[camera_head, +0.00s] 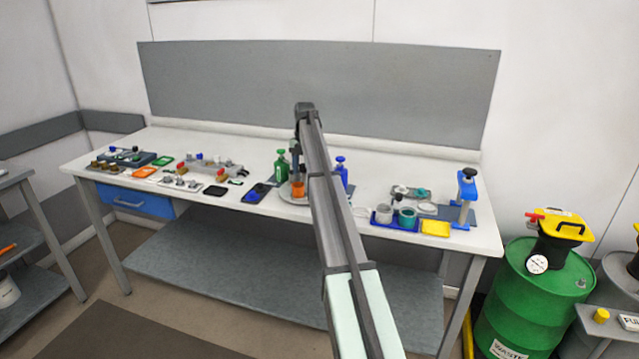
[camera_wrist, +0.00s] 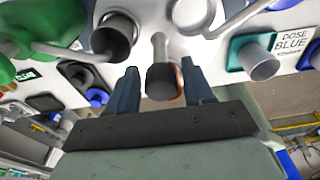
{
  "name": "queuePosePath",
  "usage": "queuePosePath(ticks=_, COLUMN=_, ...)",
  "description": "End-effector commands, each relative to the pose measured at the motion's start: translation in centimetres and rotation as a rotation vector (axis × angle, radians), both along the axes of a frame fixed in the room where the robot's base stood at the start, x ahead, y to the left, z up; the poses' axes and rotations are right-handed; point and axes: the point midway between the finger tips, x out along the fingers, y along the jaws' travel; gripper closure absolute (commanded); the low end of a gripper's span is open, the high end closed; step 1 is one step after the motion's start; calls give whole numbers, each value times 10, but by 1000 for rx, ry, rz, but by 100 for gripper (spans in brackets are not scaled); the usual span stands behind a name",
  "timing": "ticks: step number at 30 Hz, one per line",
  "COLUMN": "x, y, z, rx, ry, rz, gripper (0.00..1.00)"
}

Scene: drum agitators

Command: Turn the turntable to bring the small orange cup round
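The small orange cup (camera_head: 298,190) stands on the round grey turntable (camera_head: 284,197) near the middle of the bench, just under my gripper (camera_head: 297,171). In the wrist view my gripper (camera_wrist: 160,68) is open. Its two dark fingers stand apart on either side of a dark, round-ended post (camera_wrist: 162,82), with gaps on both sides. A sliver of orange shows at the post's right edge; the rest of the orange cup is hidden there. A dark grey cup (camera_wrist: 117,35) and a light grey cup (camera_wrist: 193,12) stand beyond the fingers.
A green bottle (camera_head: 282,167) stands left of the turntable and a blue bottle (camera_head: 341,173) right of it, partly behind my arm. A blue tray (camera_head: 395,222) with cups and a yellow tray (camera_head: 435,228) lie further right. Several small parts crowd the bench's left.

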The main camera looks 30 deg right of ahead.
Motion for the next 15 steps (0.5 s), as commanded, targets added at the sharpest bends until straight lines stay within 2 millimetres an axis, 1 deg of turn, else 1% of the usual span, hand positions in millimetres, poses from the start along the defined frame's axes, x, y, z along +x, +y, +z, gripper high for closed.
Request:
queuePosePath(ticks=8, x=0, y=-1, z=2, rx=-2, ry=0, rz=-2, gripper=49)
queuePosePath(ticks=15, x=0, y=-1, z=17, rx=-2, ry=-1, rz=-2, gripper=49)
